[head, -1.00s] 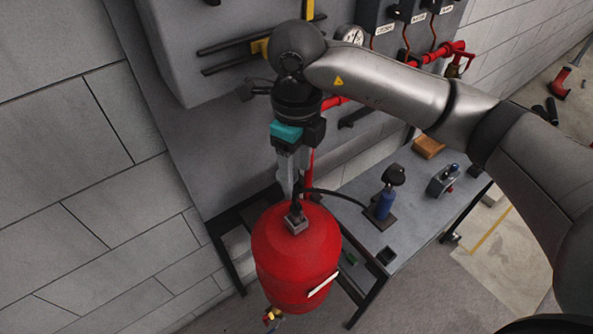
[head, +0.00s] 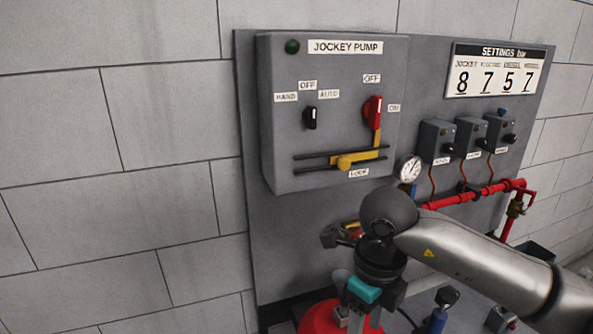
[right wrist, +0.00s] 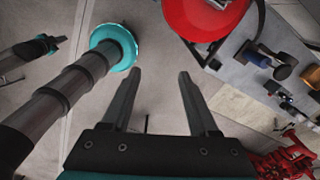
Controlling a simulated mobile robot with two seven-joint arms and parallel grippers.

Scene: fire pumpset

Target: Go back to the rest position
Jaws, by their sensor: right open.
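My right arm comes in from the right in the head view, and its gripper (head: 358,320) points down in front of the wall panel, near the top of a red tank (head: 320,316). In the right wrist view my right gripper (right wrist: 158,75) is open, with nothing between its two fingers. The red tank (right wrist: 205,18) shows beyond the fingers there, apart from them. A dark part with a teal band at the left of the right wrist view may be my left gripper (right wrist: 55,40); its jaws cannot be made out. The head view shows no left arm.
A grey jockey pump box (head: 335,115) with switches and a yellow slide stands out from the wall panel (head: 425,75). A gauge (head: 410,170), red pipe (head: 470,198) and small grey boxes sit right of it. A bench (right wrist: 245,70) is beside the tank.

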